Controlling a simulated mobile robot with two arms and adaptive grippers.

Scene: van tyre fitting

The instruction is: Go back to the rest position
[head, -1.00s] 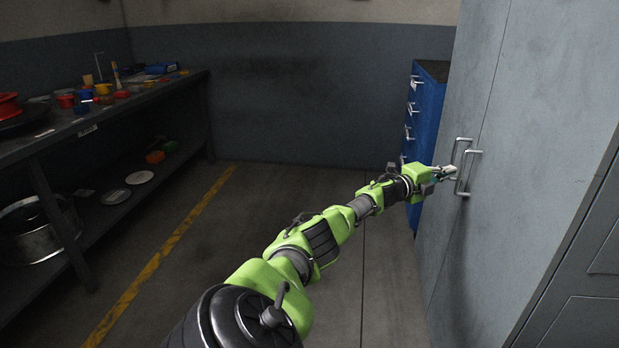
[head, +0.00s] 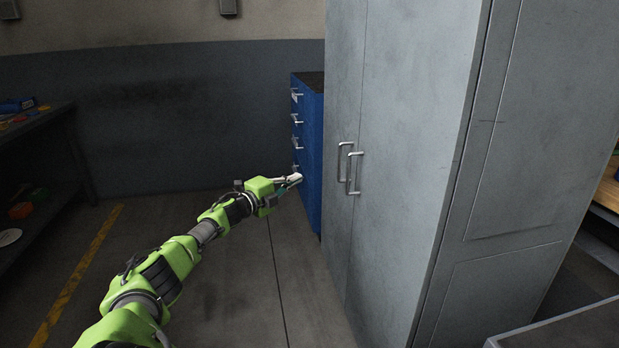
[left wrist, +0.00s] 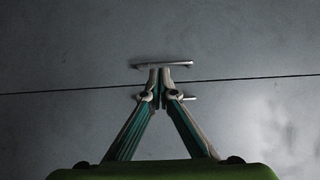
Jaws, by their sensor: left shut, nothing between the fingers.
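My left gripper (head: 292,180) is shut and empty, at the end of my outstretched green arm. In the head view it is left of the grey cabinet (head: 420,150), apart from its two upright handles (head: 354,172). In the left wrist view, the closed fingertips (left wrist: 162,74) point at the grey cabinet doors (left wrist: 60,50). One handle (left wrist: 162,64) shows just beyond the tips and part of the other beside the fingers. Both cabinet doors look closed. My right gripper is not in view.
A blue drawer unit (head: 309,150) stands left of the cabinet, behind the gripper. A dark workbench (head: 45,118) is at the left edge. A grey surface (head: 570,330) is at the lower right. The floor (head: 190,270) with its yellow line is clear.

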